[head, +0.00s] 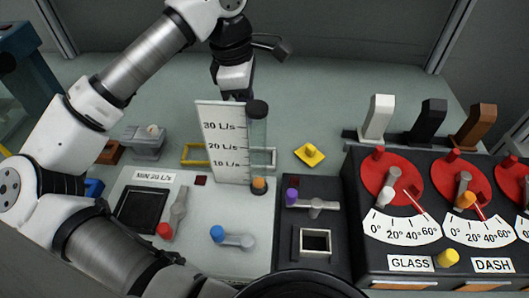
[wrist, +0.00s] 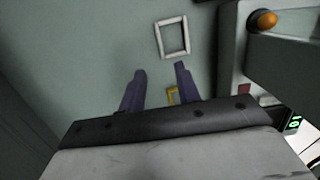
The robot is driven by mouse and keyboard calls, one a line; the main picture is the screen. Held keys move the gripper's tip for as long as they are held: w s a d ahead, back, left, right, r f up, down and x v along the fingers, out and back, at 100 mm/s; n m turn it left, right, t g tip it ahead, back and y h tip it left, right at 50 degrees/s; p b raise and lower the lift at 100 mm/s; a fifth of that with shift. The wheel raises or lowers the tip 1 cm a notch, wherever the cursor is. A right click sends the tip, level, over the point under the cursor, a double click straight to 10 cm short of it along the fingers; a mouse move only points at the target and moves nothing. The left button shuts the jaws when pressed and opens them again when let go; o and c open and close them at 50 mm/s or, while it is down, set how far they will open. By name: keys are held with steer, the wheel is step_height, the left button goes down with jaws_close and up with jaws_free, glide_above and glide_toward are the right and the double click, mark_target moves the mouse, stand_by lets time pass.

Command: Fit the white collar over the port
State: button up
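The white collar (wrist: 160,38) is a square frame lying flat on the grey surface in the wrist view, ahead of the fingertips. In the head view only part of the collar (head: 274,157) shows, beside and behind the clear tube. My gripper (wrist: 160,69) is open and empty, its two fingers apart and clear of the collar. In the head view my gripper (head: 237,92) is behind the flow gauge, its fingertips hidden. A square dark port (head: 315,242) with a pale rim sits on the black panel at the front centre; it looks like the task's port.
The upright flow gauge board (head: 222,125) and its tube (head: 257,135) stand between the collar and the front panels. A yellow frame (head: 186,153) lies left of the gauge. A yellow knobbed plate (head: 310,153) lies to the right. The dial console (head: 400,250) fills the right.

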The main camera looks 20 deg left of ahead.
steer(key=f, duration=0.3)
steer(key=d+f, duration=0.1)
steer(key=f, duration=0.1)
steer(key=shift+w+f+p, duration=0.1)
steer(key=shift+p, duration=0.2)
steer(key=shift+w+d+f+p, duration=0.1)
steer(key=shift+d+f+p, duration=0.2)
steer(key=shift+f, duration=0.6)
steer(key=shift+w+d+f+p, duration=0.1)
steer(key=shift+f+p, duration=0.3)
steer(key=shift+f, duration=0.5)
steer(key=shift+d+f+p, duration=0.2)
steer(key=shift+f+p, duration=0.15)
steer(key=shift+f, duration=0.55)
steer(key=shift+c, duration=0.2)
jaws_close()
